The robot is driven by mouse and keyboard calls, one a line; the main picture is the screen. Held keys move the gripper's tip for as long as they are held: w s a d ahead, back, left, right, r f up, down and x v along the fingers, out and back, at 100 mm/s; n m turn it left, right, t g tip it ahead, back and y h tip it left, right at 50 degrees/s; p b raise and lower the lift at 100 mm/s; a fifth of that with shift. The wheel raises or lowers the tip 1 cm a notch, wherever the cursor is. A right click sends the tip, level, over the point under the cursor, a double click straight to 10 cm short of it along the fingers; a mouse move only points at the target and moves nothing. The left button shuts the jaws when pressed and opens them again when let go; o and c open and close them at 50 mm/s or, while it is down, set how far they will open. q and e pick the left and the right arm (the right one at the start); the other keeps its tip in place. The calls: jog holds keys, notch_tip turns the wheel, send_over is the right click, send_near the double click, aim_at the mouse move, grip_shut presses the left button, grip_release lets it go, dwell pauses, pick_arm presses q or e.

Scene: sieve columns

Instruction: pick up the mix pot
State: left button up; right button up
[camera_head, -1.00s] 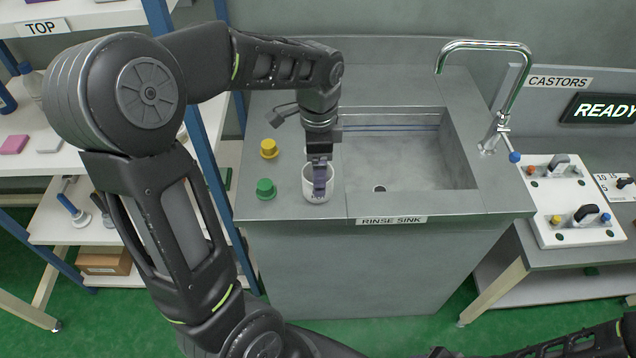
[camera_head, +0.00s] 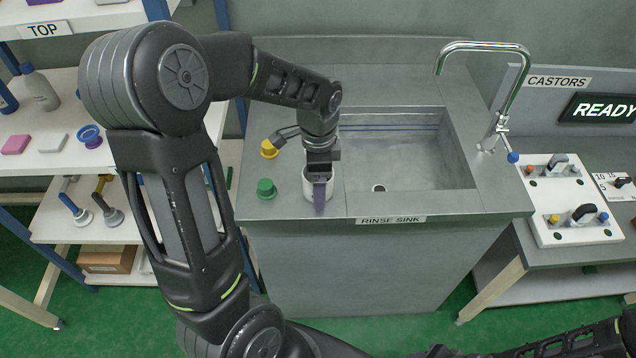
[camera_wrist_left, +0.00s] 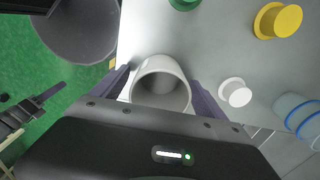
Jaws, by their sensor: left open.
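The mix pot (camera_head: 308,188) is a small white cup standing on the left counter of the rinse sink, near the front edge. In the left wrist view the pot (camera_wrist_left: 160,82) shows its open, empty-looking mouth between the two purple fingers. My left gripper (camera_head: 319,192) points down over the pot and hides part of it in the head view. In the wrist view the left gripper (camera_wrist_left: 160,88) is open, one finger on each side of the pot. I cannot tell whether the fingers touch it. My right gripper is not clearly in view.
A green knob (camera_head: 266,188) and a yellow knob (camera_head: 269,149) stand left of the pot. A white knob (camera_wrist_left: 235,92) is close to one finger. The sink basin (camera_head: 410,165) lies to the right, with a tall faucet (camera_head: 497,130). Shelves (camera_head: 60,160) stand at left.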

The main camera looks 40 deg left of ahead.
pick_arm(q)
jog(key=shift+c, duration=0.4)
jog(key=c, duration=1.3)
jog(key=shift+r, duration=0.15)
notch_tip(320, 180, up, 10)
jog(key=shift+f+b, duration=0.1)
jog(key=shift+b, duration=0.3)
